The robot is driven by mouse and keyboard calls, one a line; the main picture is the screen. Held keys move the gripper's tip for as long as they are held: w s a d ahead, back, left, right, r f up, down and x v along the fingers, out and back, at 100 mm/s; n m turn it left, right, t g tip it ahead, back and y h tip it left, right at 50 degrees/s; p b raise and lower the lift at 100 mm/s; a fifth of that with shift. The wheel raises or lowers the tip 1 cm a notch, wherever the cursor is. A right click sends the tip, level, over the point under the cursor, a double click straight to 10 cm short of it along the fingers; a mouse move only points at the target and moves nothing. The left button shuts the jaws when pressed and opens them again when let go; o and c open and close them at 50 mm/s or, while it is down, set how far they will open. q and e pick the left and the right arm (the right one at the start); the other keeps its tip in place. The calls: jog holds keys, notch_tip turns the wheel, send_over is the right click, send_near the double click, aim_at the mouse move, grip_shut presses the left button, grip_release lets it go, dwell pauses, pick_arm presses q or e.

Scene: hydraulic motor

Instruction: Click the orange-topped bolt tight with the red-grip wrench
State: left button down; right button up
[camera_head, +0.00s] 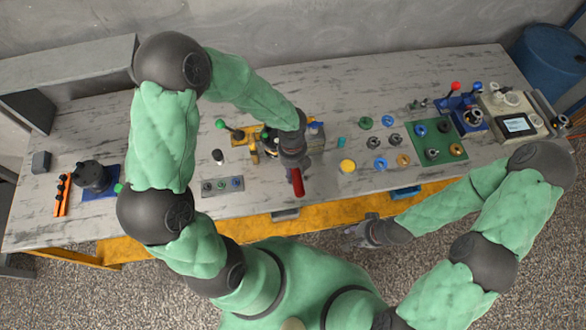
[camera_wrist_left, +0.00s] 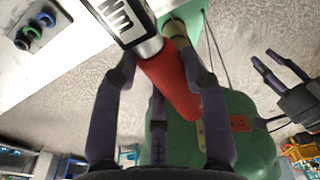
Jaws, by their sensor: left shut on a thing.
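My left gripper (camera_head: 294,160) is over the middle of the table, shut on the red-grip wrench (camera_head: 297,182). The red grip points toward the table's front edge in the head view. In the left wrist view the grip (camera_wrist_left: 172,85) lies between my purple fingers, with a silver collar and a white-and-black labelled shaft beyond. The wrench's working end is hidden. I cannot pick out the orange-topped bolt; the area behind my left gripper is partly covered. My right gripper (camera_head: 362,232) hangs in front of the table, empty; its fingers show apart in the left wrist view (camera_wrist_left: 282,67).
A yellow fixture with a green-knobbed lever (camera_head: 238,135) stands just left of my left gripper. A grey tray (camera_head: 235,184) of small parts lies nearer the front. Rings and a green board (camera_head: 460,140) are to the right. A black motor-like part (camera_head: 92,176) stands far left.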

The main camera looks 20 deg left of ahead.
pick_arm(q)
jog(key=shift+f+b, duration=0.25)
jog(key=shift+b, duration=0.15)
dwell(0.7)
jog(key=shift+f, duration=0.5)
jog(key=shift+w+f, duration=0.1)
jog(key=shift+f, duration=0.05)
jog(key=shift+s+d+f+b, duration=0.1)
jog(key=shift+s+f+b, duration=0.2)
jog(key=shift+b, duration=0.1)
dwell(0.5)
jog(key=shift+a, duration=0.2)
jog(key=shift+s+a+m+p, duration=0.3)
jog(key=shift+a+m+p, duration=0.3)
jog(key=shift+a, duration=0.1)
jog(key=shift+s+a+m+p, duration=0.25)
jog(key=shift+a+m+p, duration=0.2)
jog(key=shift+a+m, duration=0.2)
jog(key=shift+a, duration=0.1)
